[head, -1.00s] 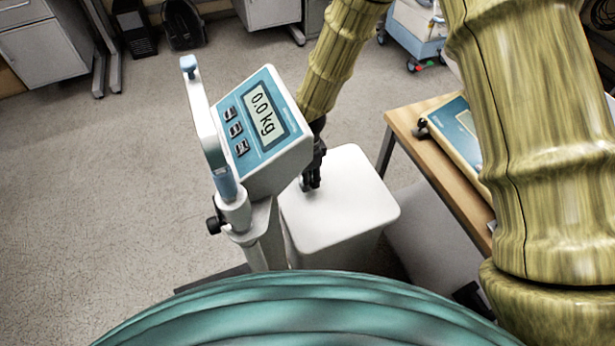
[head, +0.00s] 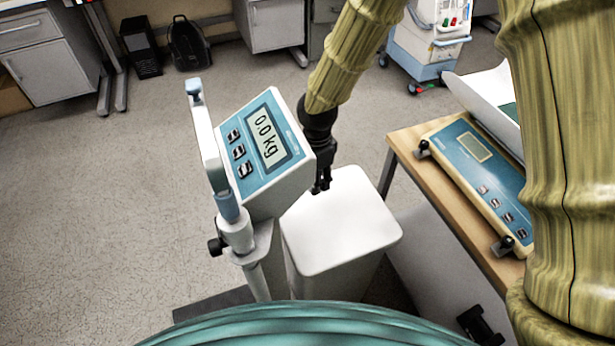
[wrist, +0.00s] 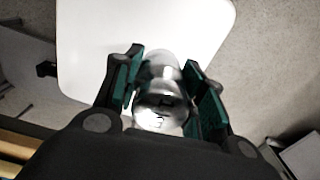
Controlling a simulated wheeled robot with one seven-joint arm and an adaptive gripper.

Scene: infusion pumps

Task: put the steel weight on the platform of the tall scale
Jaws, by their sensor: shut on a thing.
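The tall scale (head: 255,150) stands left of centre in the head view, with a blue tilted display head reading 0.0 kg on a white column. A dark flat base (head: 215,302) shows low beside the column, mostly hidden by my own body. My gripper (head: 321,187) is at the far edge of a white box-like stand, just right of the display head. In the wrist view, the shiny steel weight (wrist: 162,100) sits between the two green finger pads, and my gripper is shut on it. The weight is not clearly visible in the head view.
The white stand's flat top (head: 345,225) is bare and close to the scale column. A wooden table (head: 405,150) on the right carries another blue-faced scale (head: 478,165). A medical cart (head: 425,50) stands behind. Open floor lies to the left.

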